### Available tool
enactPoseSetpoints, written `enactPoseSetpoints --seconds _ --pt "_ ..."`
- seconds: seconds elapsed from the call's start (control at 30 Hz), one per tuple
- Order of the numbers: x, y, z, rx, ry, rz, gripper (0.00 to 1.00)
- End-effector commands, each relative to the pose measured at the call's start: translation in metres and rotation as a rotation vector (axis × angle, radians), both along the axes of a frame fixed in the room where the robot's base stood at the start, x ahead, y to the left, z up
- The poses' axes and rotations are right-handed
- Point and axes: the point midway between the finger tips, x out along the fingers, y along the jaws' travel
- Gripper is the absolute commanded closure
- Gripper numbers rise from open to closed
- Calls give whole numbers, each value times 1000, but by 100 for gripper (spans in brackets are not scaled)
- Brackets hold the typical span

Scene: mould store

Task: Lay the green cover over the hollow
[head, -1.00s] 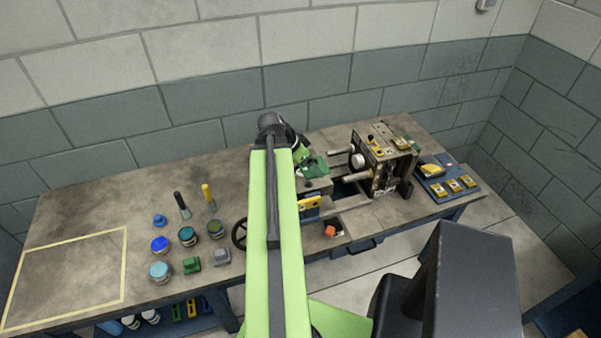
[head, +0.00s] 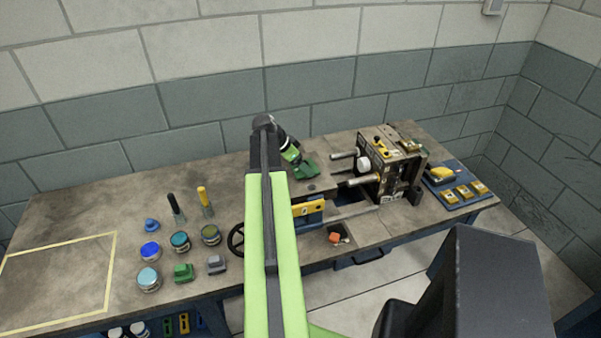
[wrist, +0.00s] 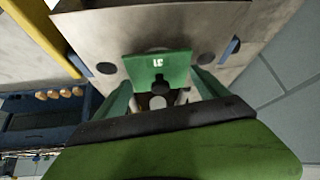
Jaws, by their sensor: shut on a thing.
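The green cover (wrist: 158,72) is held between the fingers of my gripper (wrist: 160,92) in the wrist view, with a pale mark on its face. In the head view the cover (head: 306,170) shows at the end of my arm, above a grey metal surface left of the machine. My gripper (head: 296,158) is shut on it. In the wrist view a grey plate (wrist: 122,30) lies beyond the cover, with a dark round spot on each side. A pale curved edge shows just behind the cover's top. I cannot tell whether this is the hollow, or whether cover and plate touch.
The machine (head: 392,165) with rods stands right of my gripper. A yellow bar (head: 308,208) lies at the near edge, above a bin with an orange block (head: 334,238). A blue tray (head: 455,190) is far right. Several jars and another green block (head: 183,272) stand left.

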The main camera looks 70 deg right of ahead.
Motion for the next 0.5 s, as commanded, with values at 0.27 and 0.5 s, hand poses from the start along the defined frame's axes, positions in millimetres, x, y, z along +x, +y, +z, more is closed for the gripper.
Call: enactPoseSetpoints --seconds 0.27,0.5 --pt "0 0 -6 0 0 1 59" --pt "1 0 -15 0 0 1 59"
